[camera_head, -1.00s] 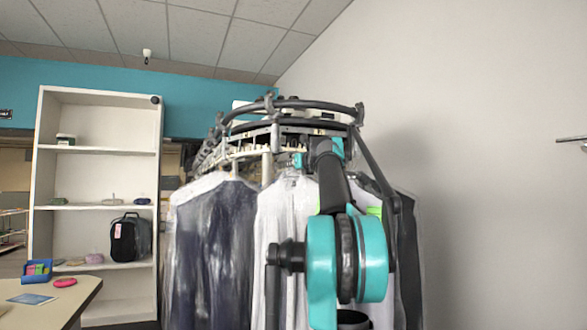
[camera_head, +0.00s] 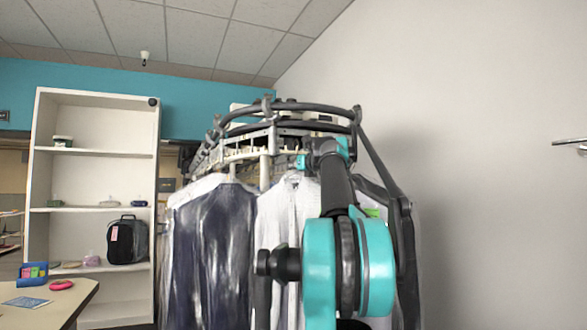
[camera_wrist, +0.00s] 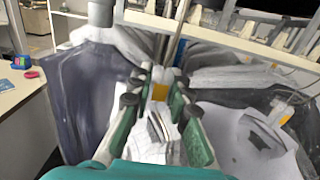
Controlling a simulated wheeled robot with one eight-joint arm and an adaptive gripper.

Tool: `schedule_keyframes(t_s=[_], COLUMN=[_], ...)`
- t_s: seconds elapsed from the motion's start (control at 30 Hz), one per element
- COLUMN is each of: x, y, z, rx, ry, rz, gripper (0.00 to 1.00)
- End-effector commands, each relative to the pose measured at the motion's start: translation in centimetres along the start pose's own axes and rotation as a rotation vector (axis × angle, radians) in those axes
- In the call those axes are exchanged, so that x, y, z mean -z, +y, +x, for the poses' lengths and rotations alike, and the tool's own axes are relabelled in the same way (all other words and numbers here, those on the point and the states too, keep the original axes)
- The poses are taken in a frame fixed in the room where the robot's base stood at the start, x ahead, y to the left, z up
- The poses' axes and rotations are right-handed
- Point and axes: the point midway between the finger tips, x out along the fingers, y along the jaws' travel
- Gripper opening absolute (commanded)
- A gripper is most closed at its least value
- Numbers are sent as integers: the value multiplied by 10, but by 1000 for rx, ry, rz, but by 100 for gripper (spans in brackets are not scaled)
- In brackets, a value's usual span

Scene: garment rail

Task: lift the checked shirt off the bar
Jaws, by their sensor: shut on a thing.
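The checked shirt (camera_head: 288,215) is white and hangs at the near end of the rail, partly behind my arm in the head view. In the wrist view its faintly checked white cloth (camera_wrist: 135,135) shows below and between my fingers. My gripper (camera_wrist: 160,84) is shut at the top of the shirt, with a small orange-yellow piece between the fingertips. I cannot tell whether it grips the cloth or the hanger. The metal bar (camera_wrist: 220,38) runs just above and beyond the fingertips. The hook's contact with the bar is not clear.
A dark garment in clear plastic (camera_head: 212,245) hangs close on the left. Another covered garment (camera_wrist: 260,140) is close on the right in the wrist view. A white shelf (camera_head: 95,180) and a table (camera_head: 55,300) stand at left. A plain wall (camera_head: 480,180) is at right.

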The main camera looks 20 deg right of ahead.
Motion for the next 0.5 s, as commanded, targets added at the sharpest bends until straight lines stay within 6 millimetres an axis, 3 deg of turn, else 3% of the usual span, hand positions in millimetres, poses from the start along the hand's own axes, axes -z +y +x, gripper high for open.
schedule_keyframes(t_s=[0.5], x=[0], y=[0], z=[-28], rx=[1], ry=[0], rz=[0], gripper=[0])
